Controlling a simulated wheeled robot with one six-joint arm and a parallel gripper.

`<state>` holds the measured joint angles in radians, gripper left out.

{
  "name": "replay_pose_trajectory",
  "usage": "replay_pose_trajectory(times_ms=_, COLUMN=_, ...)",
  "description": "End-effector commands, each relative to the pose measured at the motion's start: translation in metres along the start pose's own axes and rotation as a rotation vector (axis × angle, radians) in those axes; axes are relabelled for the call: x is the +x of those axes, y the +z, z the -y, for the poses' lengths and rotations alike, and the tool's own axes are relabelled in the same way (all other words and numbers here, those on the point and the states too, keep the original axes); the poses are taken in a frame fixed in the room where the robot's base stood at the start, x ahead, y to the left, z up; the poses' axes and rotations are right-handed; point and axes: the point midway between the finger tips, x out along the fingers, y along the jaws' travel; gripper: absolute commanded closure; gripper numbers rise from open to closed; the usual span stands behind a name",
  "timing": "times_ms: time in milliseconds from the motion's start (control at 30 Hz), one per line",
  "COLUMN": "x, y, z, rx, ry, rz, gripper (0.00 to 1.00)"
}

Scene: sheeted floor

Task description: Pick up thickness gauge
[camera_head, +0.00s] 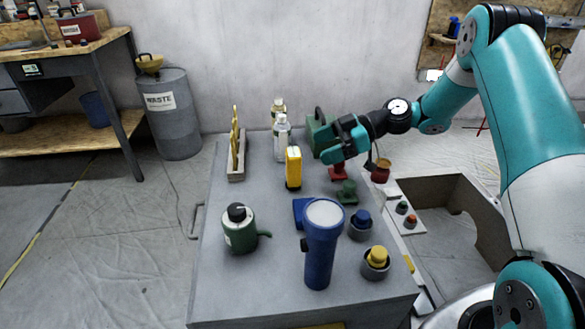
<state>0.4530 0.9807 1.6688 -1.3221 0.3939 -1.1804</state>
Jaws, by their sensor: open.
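A small upright yellow handheld device with a dark panel (293,168), which looks like the thickness gauge, stands near the middle of the grey table (215,270). My gripper (329,145) is over the back right part of the table, to the right of the yellow device and apart from it. Its jaws are open, and I see nothing held between them. The gripper hides part of a green box (317,131) behind it.
A blue flashlight (320,245) stands at the front, with a green canister (239,229) to its left. Blue (360,224) and yellow (376,262) knobs are at its right. Clear bottles (281,138) stand behind the yellow device. The table's left front is clear.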

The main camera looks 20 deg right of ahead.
Motion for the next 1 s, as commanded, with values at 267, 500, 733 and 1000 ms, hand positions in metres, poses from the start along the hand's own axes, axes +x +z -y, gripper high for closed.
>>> replay_pose_trajectory(times_ms=267, x=0.034, y=-0.001, z=0.001, rx=0.0, ry=-0.004, rz=0.0, gripper=0.17)
replay_pose_trajectory(times_ms=500, x=0.065, y=0.0, z=0.007, rx=0.0, ry=-0.008, rz=0.0, gripper=0.17)
replay_pose_trajectory(times_ms=733, x=0.086, y=0.001, z=0.006, rx=0.0, ry=-0.005, rz=0.001, gripper=0.17)
replay_pose_trajectory(times_ms=1000, x=0.086, y=0.001, z=0.006, rx=0.0, ry=-0.004, rz=0.001, gripper=0.33)
